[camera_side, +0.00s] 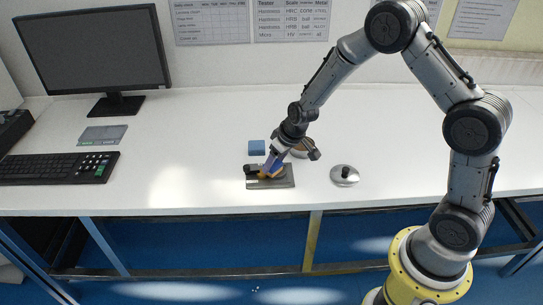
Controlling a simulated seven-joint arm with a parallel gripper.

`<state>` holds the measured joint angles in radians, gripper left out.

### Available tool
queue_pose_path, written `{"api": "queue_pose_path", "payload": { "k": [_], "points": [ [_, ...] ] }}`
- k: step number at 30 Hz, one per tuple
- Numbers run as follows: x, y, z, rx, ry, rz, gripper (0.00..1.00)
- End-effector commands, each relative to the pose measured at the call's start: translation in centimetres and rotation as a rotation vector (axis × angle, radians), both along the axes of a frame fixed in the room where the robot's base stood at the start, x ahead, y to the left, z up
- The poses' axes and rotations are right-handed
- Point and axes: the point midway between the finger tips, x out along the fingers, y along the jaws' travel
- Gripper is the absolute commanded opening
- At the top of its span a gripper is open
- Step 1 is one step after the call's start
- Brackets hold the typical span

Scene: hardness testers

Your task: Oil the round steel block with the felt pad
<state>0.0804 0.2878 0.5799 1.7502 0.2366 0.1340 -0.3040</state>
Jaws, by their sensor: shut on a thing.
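My gripper (268,170) points down and left over a flat grey plate (289,183) near the front of the bench. It is shut on a small yellow-tan piece that looks like the felt pad, at the plate's top; the fingers hide much of it. I cannot tell whether it touches a round block there. A round steel disc with a black knob (344,175) lies to the right, apart from the gripper.
A monitor (95,48), a keyboard (55,168) and a flat grey device (102,135) are at the left. The bench (185,150) is clear between them and the plate, and along the right.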

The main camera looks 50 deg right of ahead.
Motion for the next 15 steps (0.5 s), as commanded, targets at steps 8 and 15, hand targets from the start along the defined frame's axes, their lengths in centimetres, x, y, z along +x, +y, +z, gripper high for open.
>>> {"api": "queue_pose_path", "payload": {
  "k": [8, 15],
  "points": [
    [-2.0, -1.9, -0.1, 0.0, 0.003, -0.003, 0.19],
    [-1.5, -1.3, -0.1, -0.001, 0.005, 0.004, 0.19]
  ]
}}
